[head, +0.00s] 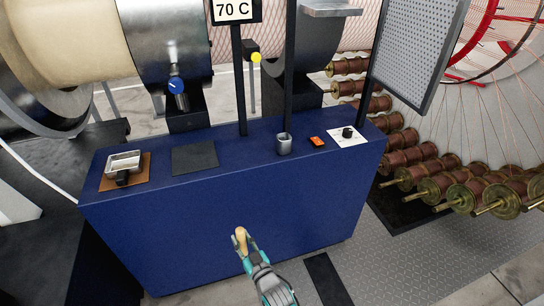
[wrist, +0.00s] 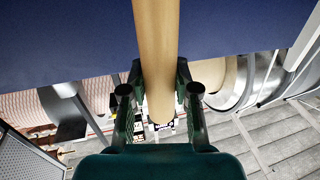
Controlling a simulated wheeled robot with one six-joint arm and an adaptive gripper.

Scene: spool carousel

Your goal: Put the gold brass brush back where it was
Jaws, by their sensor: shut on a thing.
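My gripper (head: 243,240) is in front of the blue bench's front face in the head view, below its top. It is shut on a tan, golden rod-like handle (head: 240,236), which I take for the gold brass brush. In the wrist view the handle (wrist: 156,50) runs from the top edge down between the two fingers (wrist: 158,95). Its rounded end shows past them. No bristles can be made out, and the far part of the brush is out of the wrist view.
The blue bench (head: 230,205) carries a metal tray (head: 124,160) on a brown mat, a bare dark mat (head: 194,157), a grey cup (head: 284,144), an orange item (head: 317,141) and a white card (head: 347,136) with a black knob. Dark posts rise at its back.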

